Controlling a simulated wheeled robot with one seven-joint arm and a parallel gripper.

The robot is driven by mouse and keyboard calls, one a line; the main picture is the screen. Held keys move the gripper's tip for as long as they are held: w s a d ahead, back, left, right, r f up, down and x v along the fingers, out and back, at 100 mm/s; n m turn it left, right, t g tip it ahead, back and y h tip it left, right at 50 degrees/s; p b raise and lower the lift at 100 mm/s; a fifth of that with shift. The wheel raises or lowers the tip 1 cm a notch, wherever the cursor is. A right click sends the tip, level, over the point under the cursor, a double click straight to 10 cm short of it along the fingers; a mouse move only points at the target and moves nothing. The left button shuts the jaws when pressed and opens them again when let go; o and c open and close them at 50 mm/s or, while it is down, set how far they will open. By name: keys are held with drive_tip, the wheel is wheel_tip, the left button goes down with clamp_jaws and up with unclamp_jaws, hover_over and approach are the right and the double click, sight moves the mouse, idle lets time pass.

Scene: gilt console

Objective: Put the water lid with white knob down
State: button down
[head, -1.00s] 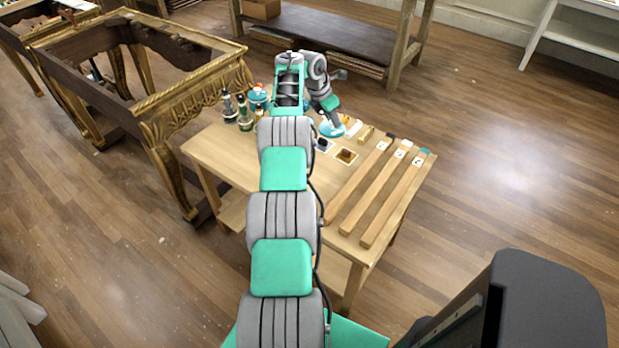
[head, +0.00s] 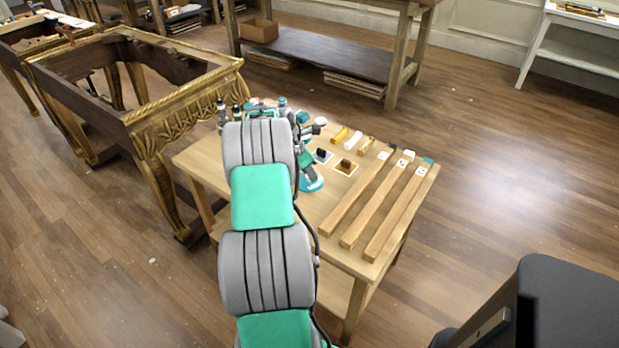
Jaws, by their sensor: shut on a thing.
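A round blue-and-white piece (head: 313,184), which looks like the water lid, is low over the table (head: 205,157), just right of my forearm. My gripper (head: 307,164) is small and partly hidden in the head view. It comes down on this piece from above and appears shut on it. I cannot make out the white knob under my gripper, nor whether the lid touches the tabletop.
Bottles (head: 222,112) stand at the table's back left, partly behind my arm. Long wooden strips (head: 383,205) cover the table's right side. A gilt console frame (head: 150,120) stands close on the left.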

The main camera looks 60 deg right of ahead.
drive_tip(key=shift+d+f, duration=0.1)
drive_tip(key=shift+f, duration=0.85)
drive_tip(key=c, duration=1.2)
unclamp_jaws()
drive_tip(key=shift+f, duration=0.1)
